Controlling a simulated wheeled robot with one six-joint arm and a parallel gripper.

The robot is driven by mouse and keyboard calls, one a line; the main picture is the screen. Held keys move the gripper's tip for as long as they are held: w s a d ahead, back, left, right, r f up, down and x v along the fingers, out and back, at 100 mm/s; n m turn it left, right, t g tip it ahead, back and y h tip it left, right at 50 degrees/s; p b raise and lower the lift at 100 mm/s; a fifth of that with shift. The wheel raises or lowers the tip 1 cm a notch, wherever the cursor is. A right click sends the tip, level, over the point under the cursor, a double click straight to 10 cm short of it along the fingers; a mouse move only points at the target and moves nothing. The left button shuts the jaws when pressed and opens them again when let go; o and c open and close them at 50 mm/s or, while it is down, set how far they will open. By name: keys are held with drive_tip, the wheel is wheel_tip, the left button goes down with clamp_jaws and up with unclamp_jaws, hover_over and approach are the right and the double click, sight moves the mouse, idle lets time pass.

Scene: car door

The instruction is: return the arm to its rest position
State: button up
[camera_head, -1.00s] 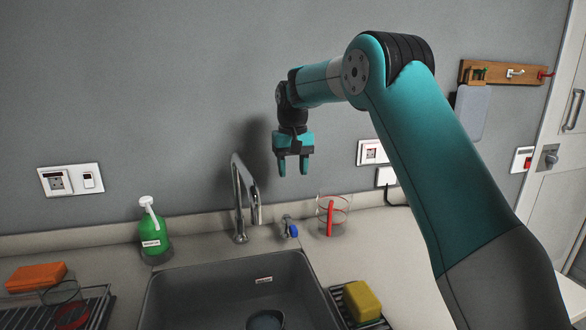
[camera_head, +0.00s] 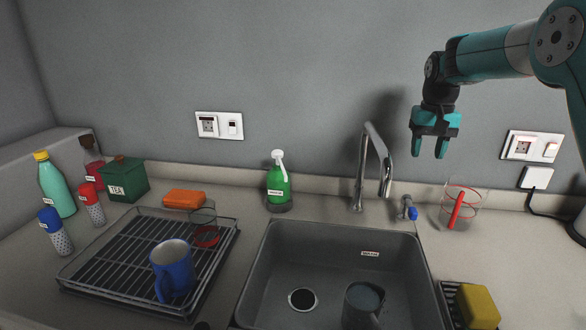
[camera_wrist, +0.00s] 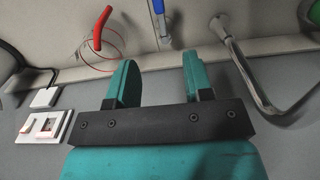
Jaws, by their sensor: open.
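My teal arm reaches in from the upper right in the head view. My gripper (camera_head: 430,144) points down with its two fingers apart and nothing between them. It hangs in the air in front of the grey wall, right of the faucet (camera_head: 378,165) and above the counter. The wrist view shows the two teal fingers of the gripper (camera_wrist: 159,80) spread apart and empty.
The sink (camera_head: 295,245) holds a dark cup (camera_head: 362,303). A drying rack (camera_head: 120,235) with a blue mug (camera_head: 173,270) stands at left. A glass with a red item (camera_head: 462,208), a blue-handled valve (camera_head: 408,208) and a yellow sponge (camera_head: 478,305) are at right. A green soap bottle (camera_head: 278,185) stands behind the sink.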

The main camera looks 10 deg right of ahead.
drive_tip(key=s+a+f+n+t, duration=0.1)
drive_tip(key=s+a+f, duration=0.15)
drive_tip(key=s, duration=0.55)
drive_tip(key=s+a+f+n+t, duration=0.1)
drive_tip(key=s+a+f, duration=0.15)
drive_tip(key=s, duration=0.65)
drive_tip(key=s+a+f+n+t, duration=0.1)
drive_tip(key=s+a+f, duration=0.15)
drive_tip(key=s, duration=0.55)
drive_tip(key=s+a+r+n+g+y, duration=0.1)
drive_tip(key=s+a+r+n+y, duration=0.1)
drive_tip(key=s+a, duration=0.4)
drive_tip(key=s+a+r+n+g+y, duration=0.2)
drive_tip(key=s+a+r+n, duration=0.3)
drive_tip(key=a, duration=0.4)
drive_tip(key=shift+s+a+r, duration=0.2)
drive_tip(key=shift+s+r, duration=0.15)
drive_tip(key=shift+s, duration=0.1)
drive_tip(key=shift+c, duration=0.4)
